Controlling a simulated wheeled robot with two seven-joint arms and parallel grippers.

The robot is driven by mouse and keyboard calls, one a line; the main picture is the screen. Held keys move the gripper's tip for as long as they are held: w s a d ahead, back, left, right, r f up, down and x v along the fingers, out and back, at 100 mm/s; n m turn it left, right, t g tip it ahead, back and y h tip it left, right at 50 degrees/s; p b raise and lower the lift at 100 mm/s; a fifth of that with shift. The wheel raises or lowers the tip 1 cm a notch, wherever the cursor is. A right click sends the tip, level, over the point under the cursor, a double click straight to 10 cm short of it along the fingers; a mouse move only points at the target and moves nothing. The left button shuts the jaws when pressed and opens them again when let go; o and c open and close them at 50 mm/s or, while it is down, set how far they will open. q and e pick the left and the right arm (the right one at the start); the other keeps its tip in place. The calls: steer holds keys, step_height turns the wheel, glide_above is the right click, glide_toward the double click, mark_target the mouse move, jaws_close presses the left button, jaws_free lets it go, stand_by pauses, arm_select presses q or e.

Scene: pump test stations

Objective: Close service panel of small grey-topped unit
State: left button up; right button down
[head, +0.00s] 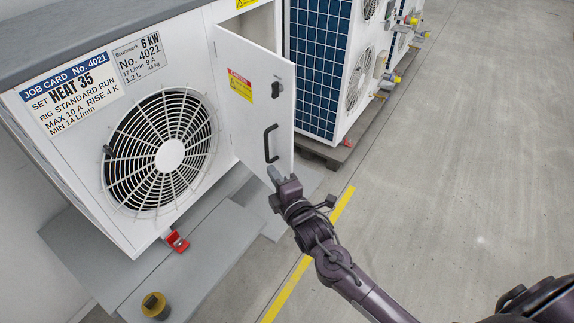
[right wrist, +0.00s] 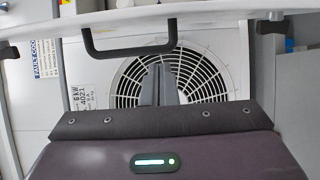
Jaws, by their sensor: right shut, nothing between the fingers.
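The small unit (head: 185,75) has a grey top (head: 75,35) and a round fan grille, and it fills the left of the head view. Its white service panel (head: 240,130) stands swung open on the right side, with a black bar handle (head: 270,143) and a dark latch knob. My right gripper (head: 275,178) is shut and empty, just below the handle near the panel's lower free corner. In the right wrist view its fingers (right wrist: 160,85) show in front of the grille, with the panel edge and handle (right wrist: 130,40) above. I cannot tell whether they touch the panel. My left gripper is not in view.
Another unit with a blue finned side (head: 320,60) stands behind the panel on a dark pallet. A red bracket (head: 177,241) and a yellow-topped knob (head: 155,305) are low at the front. The concrete floor (head: 470,150) right of the yellow line is clear.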

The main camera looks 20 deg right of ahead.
mark_target(288, 169)
steer(key=shift+w+d+p, duration=0.25)
steer(key=shift+w+d, duration=0.05)
steer(key=shift+d, duration=0.7)
steer(key=shift+w+d+p, duration=0.25)
steer(key=shift+w+d, duration=0.05)
steer(key=shift+d, duration=0.65)
